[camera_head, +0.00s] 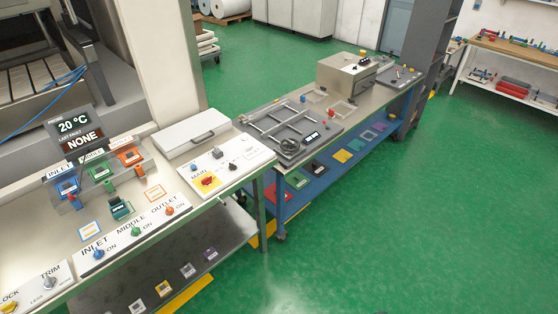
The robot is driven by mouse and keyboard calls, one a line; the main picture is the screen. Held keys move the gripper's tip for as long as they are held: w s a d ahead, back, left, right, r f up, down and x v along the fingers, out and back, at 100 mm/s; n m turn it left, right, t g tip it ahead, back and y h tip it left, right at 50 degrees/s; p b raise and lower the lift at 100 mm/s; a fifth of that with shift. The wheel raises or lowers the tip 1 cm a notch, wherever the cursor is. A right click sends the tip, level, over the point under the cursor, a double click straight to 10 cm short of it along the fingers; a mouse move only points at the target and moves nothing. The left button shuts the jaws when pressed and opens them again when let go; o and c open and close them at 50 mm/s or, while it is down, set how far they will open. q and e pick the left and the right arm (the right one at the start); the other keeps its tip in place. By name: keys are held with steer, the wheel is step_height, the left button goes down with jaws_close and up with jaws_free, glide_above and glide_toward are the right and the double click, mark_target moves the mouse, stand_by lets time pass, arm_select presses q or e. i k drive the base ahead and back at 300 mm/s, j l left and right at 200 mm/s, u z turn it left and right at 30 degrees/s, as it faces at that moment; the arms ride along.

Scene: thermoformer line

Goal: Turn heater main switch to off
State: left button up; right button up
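The main switch (208,181) is a red rotary knob on a yellow square, beside the label MAIN. It sits on a white panel (240,150) on the steel bench at the centre left. Its exact knob angle is too small to read. A second white panel (125,246) nearer me carries a blue INLET knob (98,253), a green MIDDLE knob (136,230) and an orange-red OUTLET knob (170,209). A display (75,128) reads 20 °C and last fault NONE. Neither of my grippers is in view.
Blue, green and orange holders (97,172) stand behind the knob panel. A white box with a handle (190,134) lies behind the MAIN panel. A blue-framed bench (345,112) with a metal frame and box continues to the right. The green floor (400,220) at right is clear.

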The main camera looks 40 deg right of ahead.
mark_target(207, 180)
steer(key=z, duration=0.7)
steer(key=i+j, duration=0.25)
steer(key=j, duration=0.2)
